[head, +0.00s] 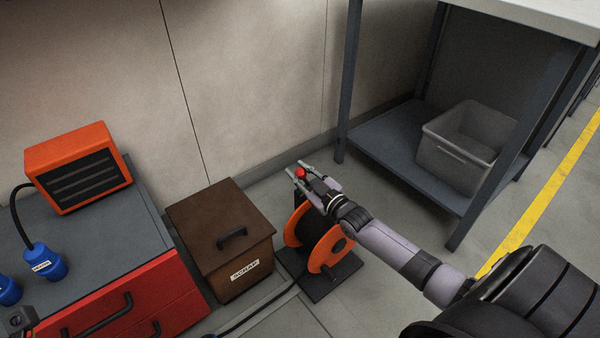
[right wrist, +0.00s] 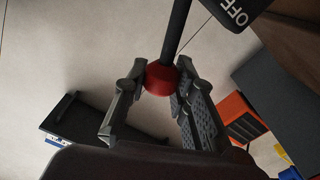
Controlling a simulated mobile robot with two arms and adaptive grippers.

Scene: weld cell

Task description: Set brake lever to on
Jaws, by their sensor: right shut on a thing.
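The brake lever shows in the right wrist view as a dark shaft (right wrist: 177,32) with a red knob (right wrist: 160,78) on its end. In the head view the red knob (head: 301,173) sits above the orange cable reel (head: 334,244). My right gripper (head: 302,170) is shut on the knob, with one finger on each side of it. A dark plate lettered OFF (right wrist: 237,14) lies near the shaft in the right wrist view. The shaft and any ON mark are hidden in the head view. A grey piece at the lower left edge may be part of my left arm; its fingers do not show.
A brown scrap box (head: 215,225) stands left of the reel. A red tool cabinet (head: 125,300) with an orange heater (head: 78,165) on its grey top stands further left. A bench (head: 400,140) with a grey bin (head: 462,150) on its lower shelf is at right. The wall is close behind the reel.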

